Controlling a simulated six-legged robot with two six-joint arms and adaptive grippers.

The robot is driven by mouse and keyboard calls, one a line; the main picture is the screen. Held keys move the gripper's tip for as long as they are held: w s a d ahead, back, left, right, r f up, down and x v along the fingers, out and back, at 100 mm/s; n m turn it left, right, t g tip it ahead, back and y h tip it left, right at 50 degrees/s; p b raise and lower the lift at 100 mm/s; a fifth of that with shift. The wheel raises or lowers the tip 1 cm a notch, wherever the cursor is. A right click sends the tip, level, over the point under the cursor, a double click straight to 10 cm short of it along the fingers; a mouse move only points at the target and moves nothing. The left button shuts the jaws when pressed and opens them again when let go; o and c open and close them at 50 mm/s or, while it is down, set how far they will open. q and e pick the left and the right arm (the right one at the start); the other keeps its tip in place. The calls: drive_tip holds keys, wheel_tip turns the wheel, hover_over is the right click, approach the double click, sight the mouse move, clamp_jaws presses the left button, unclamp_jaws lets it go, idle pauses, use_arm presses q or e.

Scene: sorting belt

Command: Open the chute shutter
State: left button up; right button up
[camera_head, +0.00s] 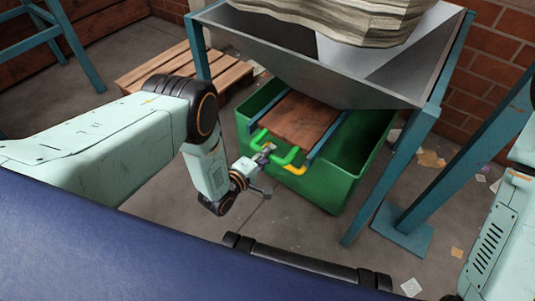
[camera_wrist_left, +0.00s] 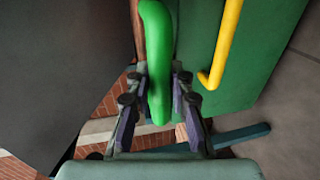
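The chute shutter (camera_head: 300,118) is a rust-brown panel between two blue rails under the grey hopper. A green handle (camera_head: 287,159) is on its near end. My left gripper (camera_head: 267,151) is at the left part of this handle. In the left wrist view the handle (camera_wrist_left: 158,55) runs between the two fingers, and the pads of my left gripper (camera_wrist_left: 160,92) lie against its sides, shut on it. The hopper hides the shutter's far end. My right gripper is not in view; only part of my right arm shows at the right edge.
A green bin (camera_head: 338,190) stands under the shutter, with a yellow bar (camera_head: 294,169) near its front rim; the bar also shows in the wrist view (camera_wrist_left: 228,40). Blue hopper legs (camera_head: 395,175) stand close by. A wooden pallet (camera_head: 170,77) lies behind left.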

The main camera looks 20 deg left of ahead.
use_arm(q)
clamp_jaws()
